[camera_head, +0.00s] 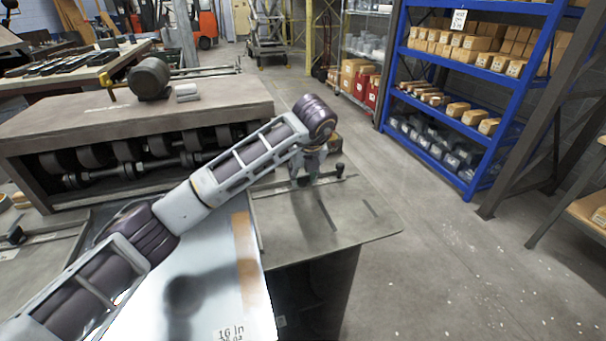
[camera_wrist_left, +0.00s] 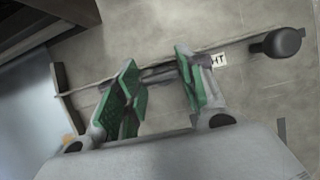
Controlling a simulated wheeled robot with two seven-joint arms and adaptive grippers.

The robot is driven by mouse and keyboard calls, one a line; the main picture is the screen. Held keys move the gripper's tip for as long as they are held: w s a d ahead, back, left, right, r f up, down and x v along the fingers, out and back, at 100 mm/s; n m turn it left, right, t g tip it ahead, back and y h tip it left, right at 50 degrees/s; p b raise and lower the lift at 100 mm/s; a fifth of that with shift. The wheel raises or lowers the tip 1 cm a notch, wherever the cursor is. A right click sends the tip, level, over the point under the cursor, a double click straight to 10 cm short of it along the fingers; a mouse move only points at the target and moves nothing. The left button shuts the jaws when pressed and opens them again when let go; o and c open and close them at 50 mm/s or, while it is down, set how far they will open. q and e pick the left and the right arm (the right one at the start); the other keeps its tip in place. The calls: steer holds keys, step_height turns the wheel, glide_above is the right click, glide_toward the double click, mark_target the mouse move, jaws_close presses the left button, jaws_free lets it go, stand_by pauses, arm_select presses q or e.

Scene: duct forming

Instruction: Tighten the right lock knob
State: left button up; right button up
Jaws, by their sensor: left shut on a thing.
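My left gripper (camera_head: 307,174) reaches down to the right end of the metal table, over a thin bar. In the left wrist view its green-padded fingers (camera_wrist_left: 158,90) stand on either side of a small grey piece on the bar (camera_wrist_left: 88,87). They are shut on this piece, which looks like the right lock knob and is mostly hidden by the fingers. A white label ending in "HT" (camera_wrist_left: 218,60) shows beside one finger. A black round handle (camera_wrist_left: 283,42) stands apart from the fingers at the bar's end; it also shows in the head view (camera_head: 339,169). My right gripper is not in view.
A sheet marked "16 in" (camera_head: 205,300) lies on the table left of the gripper. A heavy bench with rollers (camera_head: 150,105) stands behind my left arm. The floor (camera_head: 440,240) to the right is clear up to blue shelves (camera_head: 470,185).

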arm_select(q)
steer(key=shift+m+b, duration=0.35)
steer(key=shift+m, duration=0.35)
steer(key=shift+m+h+b, duration=0.5)
steer(key=shift+m+h, duration=0.3)
steer(key=shift+m, duration=0.6)
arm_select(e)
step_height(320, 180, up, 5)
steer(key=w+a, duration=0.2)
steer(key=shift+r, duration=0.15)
arm_select(q)
steer(key=shift+a, duration=0.1)
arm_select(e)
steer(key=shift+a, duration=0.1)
arm_select(q)
steer(key=o, duration=1)
steer(key=shift+r, duration=0.1)
steer(key=shift+v, duration=5.9)
steer(key=shift+s, duration=0.2)
